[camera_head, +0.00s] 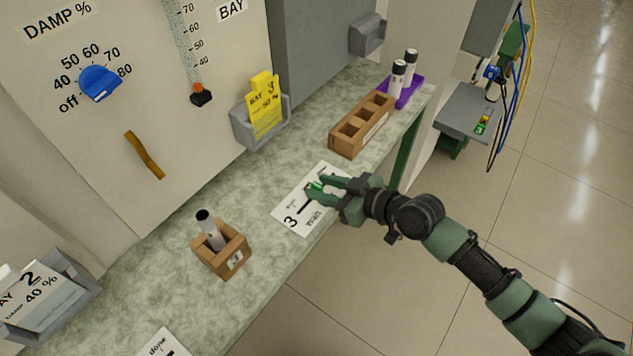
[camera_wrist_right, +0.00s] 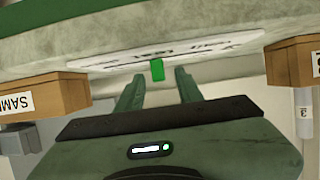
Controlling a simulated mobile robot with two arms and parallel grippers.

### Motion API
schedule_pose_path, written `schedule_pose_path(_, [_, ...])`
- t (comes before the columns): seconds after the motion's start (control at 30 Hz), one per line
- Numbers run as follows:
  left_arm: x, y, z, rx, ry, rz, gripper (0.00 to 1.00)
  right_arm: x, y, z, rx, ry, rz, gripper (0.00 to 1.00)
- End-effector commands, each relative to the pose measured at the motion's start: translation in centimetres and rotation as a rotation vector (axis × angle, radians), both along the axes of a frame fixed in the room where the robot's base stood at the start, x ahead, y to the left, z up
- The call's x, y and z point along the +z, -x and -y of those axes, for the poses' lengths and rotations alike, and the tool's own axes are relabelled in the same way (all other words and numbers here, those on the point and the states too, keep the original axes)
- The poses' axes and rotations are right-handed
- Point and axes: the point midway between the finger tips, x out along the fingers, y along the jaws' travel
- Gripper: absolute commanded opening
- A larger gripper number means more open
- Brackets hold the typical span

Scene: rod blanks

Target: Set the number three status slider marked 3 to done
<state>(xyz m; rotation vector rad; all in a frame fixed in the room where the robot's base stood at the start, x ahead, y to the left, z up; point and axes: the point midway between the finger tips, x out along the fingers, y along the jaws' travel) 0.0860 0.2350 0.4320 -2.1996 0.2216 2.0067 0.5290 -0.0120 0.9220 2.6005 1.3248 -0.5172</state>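The white status card marked 3 (camera_head: 291,222) lies on the speckled counter, with a dark slot and printed words; "wait" reads near its front edge. Part of the card is hidden under my right gripper (camera_head: 322,190). A small green slider knob (camera_head: 315,186) shows at the fingers. In the right wrist view the green knob (camera_wrist_right: 157,70) stands against the white card (camera_wrist_right: 200,48), just beyond and between the fingertips of my right gripper (camera_wrist_right: 157,80). The fingers are apart, with nothing held. The knob's exact place along the slot is hard to tell. My left gripper is not in view.
A wooden box with a white-and-black rod (camera_head: 221,258) stands left of the card. An empty-looking wooden rack (camera_head: 345,143) and a purple tray (camera_head: 416,92) with two rods stand beyond it. Another card with "done" (camera_head: 160,344) lies at the bottom. Counter around the card is clear.

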Motion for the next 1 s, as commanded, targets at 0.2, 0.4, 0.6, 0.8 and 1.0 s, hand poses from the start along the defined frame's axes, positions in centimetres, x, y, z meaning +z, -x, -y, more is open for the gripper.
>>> schedule_pose_path(0.2, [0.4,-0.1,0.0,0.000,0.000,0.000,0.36,-0.7,-1.1,-1.5,0.000,0.000,0.000,0.36])
schedule_pose_path(0.4, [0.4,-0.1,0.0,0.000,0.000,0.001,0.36,-0.9,-1.2,-1.6,-0.001,0.001,0.001,0.36])
schedule_pose_path(0.6, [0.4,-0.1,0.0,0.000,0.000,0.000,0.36,-0.9,-1.2,-1.6,-0.001,0.002,0.000,0.03])
schedule_pose_path(0.8, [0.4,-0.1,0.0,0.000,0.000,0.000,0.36,-0.9,-1.2,-1.6,-0.001,0.002,0.000,0.00])
schedule_pose_path(1.0, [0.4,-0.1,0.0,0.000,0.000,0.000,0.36,-0.9,-1.2,-1.6,-0.001,0.002,0.000,0.00])
